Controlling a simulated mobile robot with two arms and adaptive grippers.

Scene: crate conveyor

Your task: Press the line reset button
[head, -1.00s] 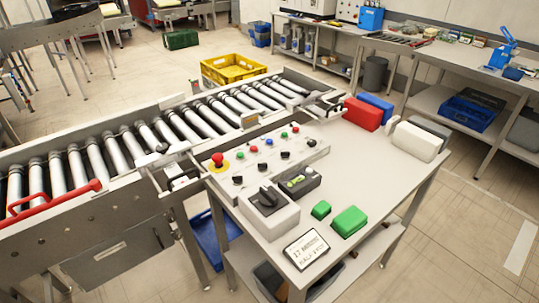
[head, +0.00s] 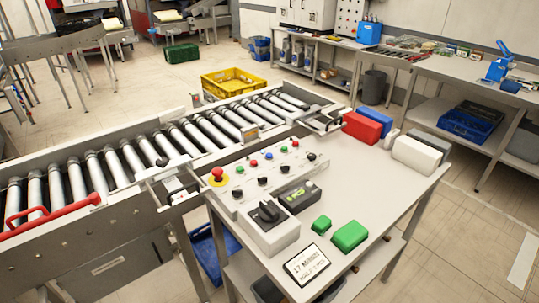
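The control panel (head: 226,203) is a light grey sloped box on the near bench, beside the roller conveyor. At its left end is a red mushroom button (head: 217,174) on a yellow ring. Along its upper row sit small buttons: a green button (head: 240,168), a red button (head: 254,163), a blue button (head: 268,156), another red button (head: 284,149) and another green button (head: 295,143). Black knobs (head: 263,181) form a lower row. I cannot read labels, so I cannot tell which one is the line reset button. Neither of my grippers is in view.
The roller conveyor (head: 132,158) runs behind the panel. On the bench (head: 385,195) stand a grey box with a black rotary switch (head: 267,211), a black device (head: 298,196), green blocks (head: 350,236), a sign (head: 307,264), and red and white blocks (head: 361,128). A yellow crate (head: 233,84) stands beyond.

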